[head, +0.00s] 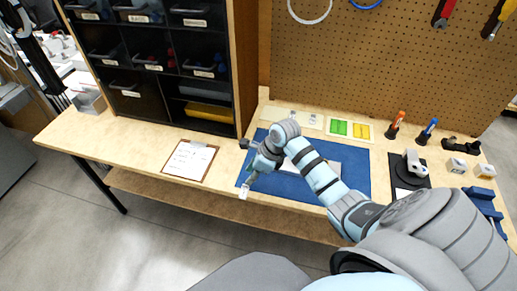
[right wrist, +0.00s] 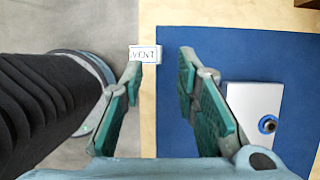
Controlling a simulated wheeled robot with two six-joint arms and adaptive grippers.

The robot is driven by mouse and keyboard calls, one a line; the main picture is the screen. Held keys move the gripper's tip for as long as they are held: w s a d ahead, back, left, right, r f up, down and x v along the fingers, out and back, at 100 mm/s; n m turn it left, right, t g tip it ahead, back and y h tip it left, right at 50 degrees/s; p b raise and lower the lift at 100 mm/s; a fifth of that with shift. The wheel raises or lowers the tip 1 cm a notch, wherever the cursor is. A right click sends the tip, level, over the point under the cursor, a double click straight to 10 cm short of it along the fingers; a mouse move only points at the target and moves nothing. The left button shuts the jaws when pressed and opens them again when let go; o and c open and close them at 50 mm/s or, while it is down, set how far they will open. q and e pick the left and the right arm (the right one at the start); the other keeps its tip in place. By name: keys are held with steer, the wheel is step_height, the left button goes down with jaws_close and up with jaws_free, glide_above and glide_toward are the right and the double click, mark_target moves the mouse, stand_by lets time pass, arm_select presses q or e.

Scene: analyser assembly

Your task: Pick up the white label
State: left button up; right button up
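The white label (right wrist: 145,54), a small block with dark letters reading "VENT", is at the table's front edge, beside the blue mat (right wrist: 235,50). It also shows in the head view (head: 243,191), just below the gripper tip. My right gripper (right wrist: 160,68) is open, with its green-padded fingers spread apart. The label appears between the fingertips, nearer the left one in the wrist view; I cannot tell whether they touch. In the head view my right gripper (head: 248,178) hangs over the mat's left front corner. My left gripper is not in view.
A white part with a dark round port (right wrist: 268,124) lies on the mat. A clipboard (head: 190,161) lies left of the mat. Green and yellow pieces (head: 349,129) sit in a tray behind it. A drawer cabinet (head: 160,60) stands back left. Several small items stand at the right.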

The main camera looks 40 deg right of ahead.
steer(key=v, duration=0.6)
steer(key=shift+s, duration=0.1)
